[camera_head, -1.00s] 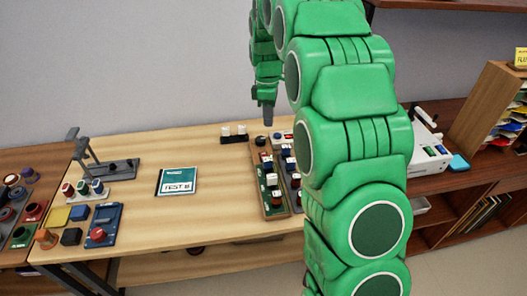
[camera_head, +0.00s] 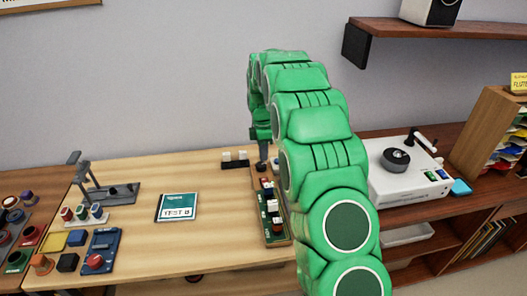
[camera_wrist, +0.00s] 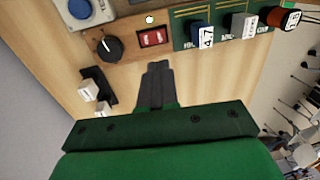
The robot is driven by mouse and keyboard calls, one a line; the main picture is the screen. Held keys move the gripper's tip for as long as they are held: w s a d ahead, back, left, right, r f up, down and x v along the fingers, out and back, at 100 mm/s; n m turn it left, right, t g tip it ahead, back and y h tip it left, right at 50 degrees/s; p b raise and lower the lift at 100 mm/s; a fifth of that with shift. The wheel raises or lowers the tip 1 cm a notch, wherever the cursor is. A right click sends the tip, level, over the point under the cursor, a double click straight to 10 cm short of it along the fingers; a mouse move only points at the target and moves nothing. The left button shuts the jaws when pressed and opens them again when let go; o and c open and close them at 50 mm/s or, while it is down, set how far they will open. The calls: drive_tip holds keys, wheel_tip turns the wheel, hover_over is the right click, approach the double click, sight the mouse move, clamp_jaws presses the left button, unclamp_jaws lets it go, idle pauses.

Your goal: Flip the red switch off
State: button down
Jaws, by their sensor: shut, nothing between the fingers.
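The red rocker switch (camera_wrist: 153,37) sits in a wooden panel at the top middle of the wrist view, between a black knob (camera_wrist: 109,47) and a green circuit board (camera_wrist: 222,28). In the head view I cannot make out the switch. My gripper (camera_wrist: 158,68) is shut and empty. Its dark fingertips appear just below the switch in the wrist view, with a small visible gap. In the head view my gripper (camera_head: 263,150) hangs over the far end of the wooden component panel (camera_head: 266,243), close to the knob.
A black block with two white switches (camera_head: 235,158) lies left of my gripper. A TEST booklet (camera_head: 177,207) lies mid-table, with a grey stand (camera_head: 115,192) further left. A white turntable (camera_head: 405,185) stands right of my arm, below a wall shelf (camera_head: 430,30).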

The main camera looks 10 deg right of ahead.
sight(265, 182)
drive_tip(key=f, duration=0.3)
drive_tip(key=s+f, duration=0.1)
drive_tip(key=f, duration=0.6)
drive_tip(key=shift+s+f, duration=0.2)
drive_tip(key=shift+s, duration=0.05)
